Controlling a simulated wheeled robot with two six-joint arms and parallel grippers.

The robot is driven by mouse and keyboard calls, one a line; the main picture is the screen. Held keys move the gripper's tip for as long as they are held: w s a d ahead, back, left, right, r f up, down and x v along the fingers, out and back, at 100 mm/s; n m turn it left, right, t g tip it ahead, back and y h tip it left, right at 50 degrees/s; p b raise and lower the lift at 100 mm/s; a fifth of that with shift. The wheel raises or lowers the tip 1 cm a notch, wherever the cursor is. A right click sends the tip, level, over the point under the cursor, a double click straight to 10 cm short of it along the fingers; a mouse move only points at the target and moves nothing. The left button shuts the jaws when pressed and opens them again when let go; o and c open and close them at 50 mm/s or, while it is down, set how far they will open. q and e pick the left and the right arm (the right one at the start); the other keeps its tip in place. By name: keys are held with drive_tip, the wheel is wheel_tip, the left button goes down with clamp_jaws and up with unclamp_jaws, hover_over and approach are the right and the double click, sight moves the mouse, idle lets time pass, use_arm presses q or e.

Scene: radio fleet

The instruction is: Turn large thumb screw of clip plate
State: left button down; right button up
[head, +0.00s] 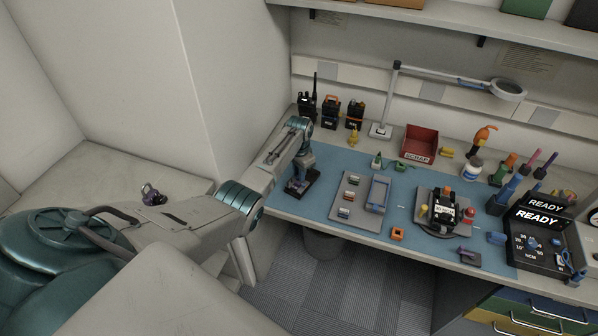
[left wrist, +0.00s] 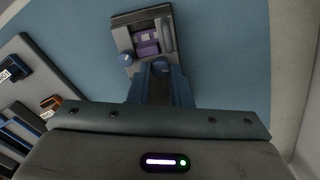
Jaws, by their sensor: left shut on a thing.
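The clip plate (head: 303,184) is a dark grey plate at the left end of the blue mat. My left gripper (head: 299,181) points down at the plate. In the left wrist view its fingertips (left wrist: 160,67) are shut at the plate's near edge, right of the blue knob, on what seems to be the large thumb screw, mostly hidden by the fingers. My right gripper is not in view.
A grey tray (head: 337,213) with small parts lies right of the plate. Several radios (head: 330,112), a lamp stand (head: 393,100) and a red SCRAP bin (head: 419,142) stand behind. A wall closes in on the left. Blue mat (head: 342,163) is bare between plate and tray.

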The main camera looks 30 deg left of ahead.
use_arm(q)
drive_tip(key=shift+m, duration=0.3)
drive_tip(key=c, duration=1.3)
unclamp_jaws()
